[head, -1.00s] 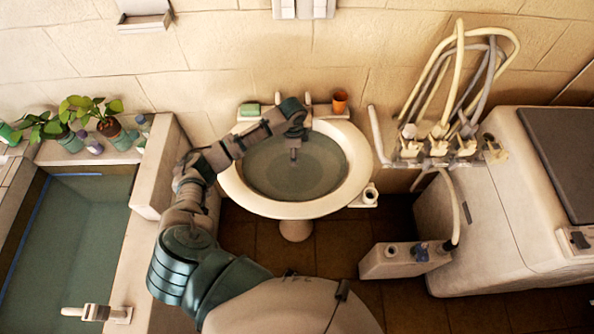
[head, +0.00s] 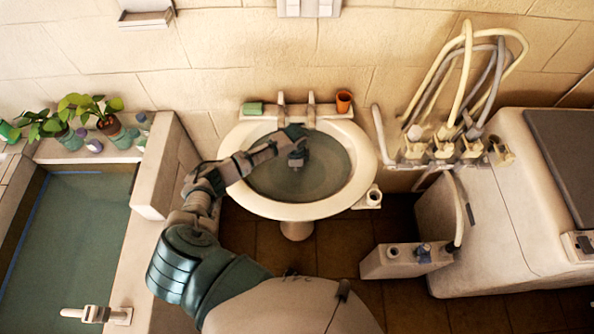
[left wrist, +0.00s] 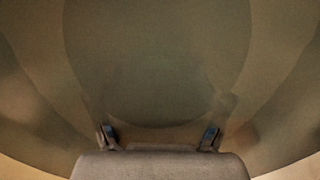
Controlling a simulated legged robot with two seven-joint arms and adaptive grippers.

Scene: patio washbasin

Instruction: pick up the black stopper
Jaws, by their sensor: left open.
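The white washbasin (head: 238,188) stands against the wall, filled with murky grey-green water (head: 325,170). My left gripper (head: 297,164) is over the middle of the basin, pointing down at the water. In the left wrist view, its two fingers (left wrist: 159,138) stand wide apart with nothing between them, and the dim basin interior (left wrist: 155,70) fills the picture. I cannot make out the black stopper in either view; the murky water or my arm may hide it. My right gripper is not in view.
Two taps (head: 311,108) stand at the basin's back rim, with a green soap bar (head: 252,108) to their left and an orange cup (head: 344,102) to their right. A water-filled tub (head: 75,225) lies left. Hoses (head: 460,85) and a white machine (head: 500,220) are on the right.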

